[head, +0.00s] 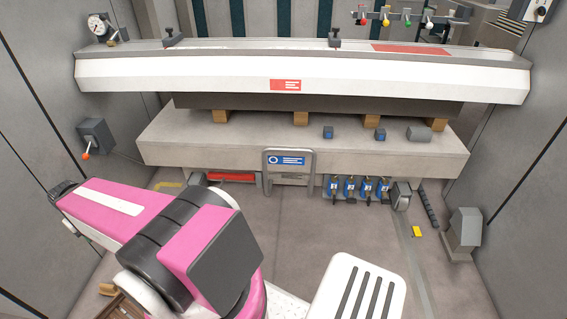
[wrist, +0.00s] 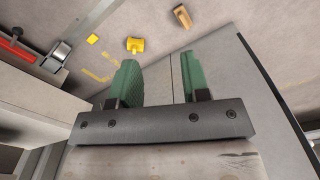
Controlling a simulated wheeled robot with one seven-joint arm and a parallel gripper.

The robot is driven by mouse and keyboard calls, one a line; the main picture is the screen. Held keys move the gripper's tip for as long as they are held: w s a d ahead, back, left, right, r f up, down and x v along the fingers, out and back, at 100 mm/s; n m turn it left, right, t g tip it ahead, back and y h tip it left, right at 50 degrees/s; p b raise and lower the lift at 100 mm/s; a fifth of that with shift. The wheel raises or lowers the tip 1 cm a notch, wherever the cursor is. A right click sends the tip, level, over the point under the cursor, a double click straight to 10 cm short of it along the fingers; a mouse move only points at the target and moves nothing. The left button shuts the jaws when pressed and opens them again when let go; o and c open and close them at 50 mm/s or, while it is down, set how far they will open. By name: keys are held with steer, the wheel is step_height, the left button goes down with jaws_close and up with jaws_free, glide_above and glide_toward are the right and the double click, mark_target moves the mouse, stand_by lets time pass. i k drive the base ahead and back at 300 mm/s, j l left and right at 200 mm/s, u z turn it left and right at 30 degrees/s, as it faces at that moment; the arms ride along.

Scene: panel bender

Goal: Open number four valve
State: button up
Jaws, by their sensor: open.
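A row of small blue valves (head: 358,188) with dark handles sits low under the front edge of the machine bed, right of centre in the head view. Their markings are too small to read, so I cannot tell which is number four. The rightmost of the row (head: 383,188) stands beside a grey rounded fitting. My gripper (wrist: 158,85) shows in the wrist view with two green fingers apart and nothing between them. It is not clearly visible in the head view. No valve shows in the wrist view, so the gripper is away from the row.
Several levers with coloured knobs (head: 386,22) hang at the top right. A metal guard frame with a blue sign (head: 288,162) stands left of the valves. A grey pedestal (head: 463,232) stands at right. A wooden block (wrist: 182,16) and yellow item (wrist: 135,45) lie on the floor.

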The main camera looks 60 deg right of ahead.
mark_target(385, 200)
steer(key=z, duration=2.45)
steer(key=l+z, duration=0.1)
steer(key=z, duration=0.3)
steer(key=l+z, duration=0.1)
steer(key=z, duration=0.7)
steer(key=i+l, duration=0.05)
